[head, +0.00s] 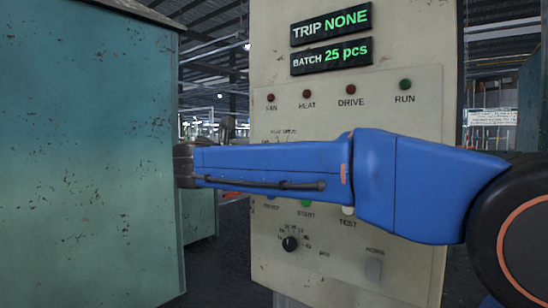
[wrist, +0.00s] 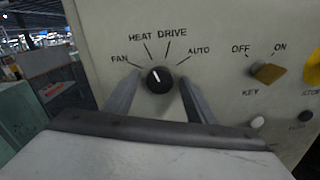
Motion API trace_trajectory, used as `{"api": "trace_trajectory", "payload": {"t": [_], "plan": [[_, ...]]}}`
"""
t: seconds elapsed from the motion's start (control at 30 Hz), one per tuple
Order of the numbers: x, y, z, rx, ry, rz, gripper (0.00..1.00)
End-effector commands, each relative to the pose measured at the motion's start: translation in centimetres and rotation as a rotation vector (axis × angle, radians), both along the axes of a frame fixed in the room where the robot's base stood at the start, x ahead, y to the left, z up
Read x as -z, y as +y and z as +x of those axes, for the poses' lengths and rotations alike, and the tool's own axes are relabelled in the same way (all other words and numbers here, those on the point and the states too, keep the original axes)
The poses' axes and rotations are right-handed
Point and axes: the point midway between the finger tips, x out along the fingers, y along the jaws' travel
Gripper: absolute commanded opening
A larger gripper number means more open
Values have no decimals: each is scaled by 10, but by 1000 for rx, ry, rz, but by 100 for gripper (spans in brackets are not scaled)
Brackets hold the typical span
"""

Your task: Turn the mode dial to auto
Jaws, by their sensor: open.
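The mode dial (wrist: 159,80) is a round black knob with a white pointer mark on the panel in the wrist view. Labels FAN, HEAT, DRIVE and AUTO fan out above it. The white mark points up and slightly left, toward HEAT; the AUTO label (wrist: 199,50) is at the upper right. My gripper (wrist: 159,76) is open, with one finger on each side of the dial. Gaps show between the fingers and the knob. In the head view my blue arm crosses the panel and hides the mode dial.
Near the dial are a tan key switch (wrist: 268,73) and a yellow part (wrist: 312,66) at the right edge. The cabinet (head: 345,115) bears lamps and displays reading TRIP NONE and BATCH 25 pcs. Another black knob (head: 290,243) is below my arm. A teal cabinet (head: 85,150) stands left.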

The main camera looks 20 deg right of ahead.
Motion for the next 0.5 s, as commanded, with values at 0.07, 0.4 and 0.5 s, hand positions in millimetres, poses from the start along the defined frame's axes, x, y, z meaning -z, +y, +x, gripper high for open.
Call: {"api": "trace_trajectory", "payload": {"t": [0.07, 0.4, 0.5], "plan": [[0, -2, 1, 0, 0, 0, 51], [0, -2, 2, 0, 0, 0, 34], [0, -2, 2, 0, 0, 0, 10]]}}
